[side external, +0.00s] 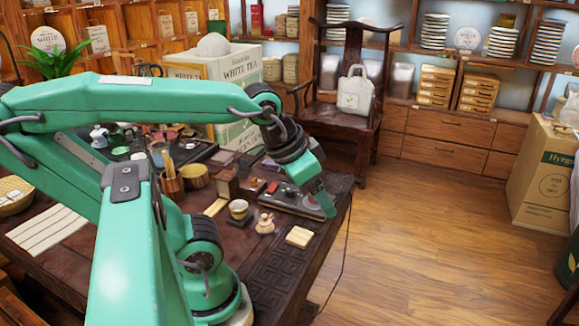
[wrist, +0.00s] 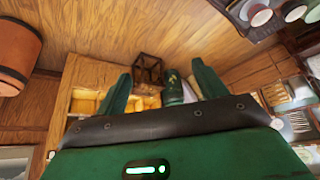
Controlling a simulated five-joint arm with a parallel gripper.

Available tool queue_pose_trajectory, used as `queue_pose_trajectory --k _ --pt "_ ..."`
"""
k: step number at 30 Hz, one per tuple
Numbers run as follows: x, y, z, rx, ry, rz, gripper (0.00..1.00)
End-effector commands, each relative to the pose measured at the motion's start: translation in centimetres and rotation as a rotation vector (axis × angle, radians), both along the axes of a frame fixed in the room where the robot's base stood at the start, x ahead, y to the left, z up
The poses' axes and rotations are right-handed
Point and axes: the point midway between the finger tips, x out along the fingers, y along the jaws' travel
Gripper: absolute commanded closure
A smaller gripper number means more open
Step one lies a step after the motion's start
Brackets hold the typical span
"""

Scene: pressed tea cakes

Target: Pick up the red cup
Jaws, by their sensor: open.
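I cannot make out a clearly red cup in either view. A small pale cup with a yellowish band (side external: 238,209) stands on the dark table near its middle. A small red item (side external: 272,187), too small to identify, lies close to the black tray (side external: 292,203). My gripper (side external: 323,204) is low over the right end of that tray, right of the pale cup and apart from it. In the wrist view my gripper (wrist: 160,68) has its two green fingers spread wide with nothing held between them.
A clay figure (side external: 265,224) and a pale block (side external: 299,237) sit near the table's (side external: 268,278) front right edge. A chair (side external: 345,105) is behind. Open floor lies to the right.

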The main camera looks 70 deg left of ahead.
Motion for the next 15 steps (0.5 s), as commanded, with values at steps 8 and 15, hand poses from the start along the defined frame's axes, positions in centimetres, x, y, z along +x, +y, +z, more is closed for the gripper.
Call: queue_pose_trajectory --k 8,15 --pt "1.2 0.9 0.1 0.025 0.032 -0.011 0.29" --pt "4.1 3.4 0.1 0.078 0.104 -0.050 0.29"
